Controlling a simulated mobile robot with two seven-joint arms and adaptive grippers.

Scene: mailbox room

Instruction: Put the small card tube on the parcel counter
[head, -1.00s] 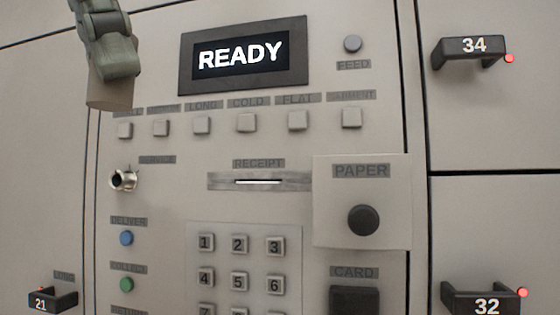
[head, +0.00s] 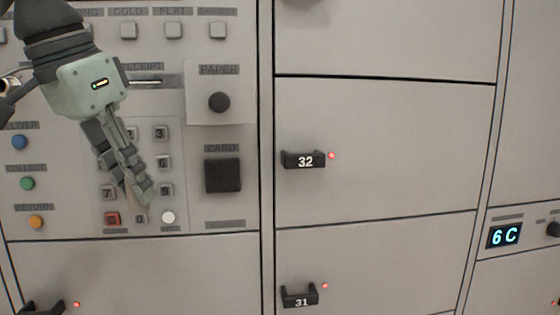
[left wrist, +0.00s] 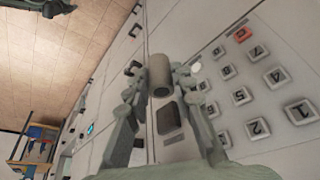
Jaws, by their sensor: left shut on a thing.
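The small card tube (left wrist: 160,75) is a brownish cylinder with its open end facing the camera in the left wrist view. My left gripper (left wrist: 160,86) is shut on it, one finger on each side. In the head view my left gripper (head: 138,196) points down in front of the keypad, and its fingers mostly hide the tube. I cannot tell whether the tube touches the panel. A grey-green part, likely of my right arm, shows at the top left of the left wrist view; its jaws are not clear. No parcel counter can be made out.
The keypad panel (head: 175,195) has buttons, a card reader (head: 222,175) and a paper plate (head: 235,108). Locker doors with handles 32 (head: 303,160) and 31 (head: 299,297) are shut. A "6 C" display (head: 504,235) is at right. A yellow-and-blue frame (left wrist: 38,142) stands lower left.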

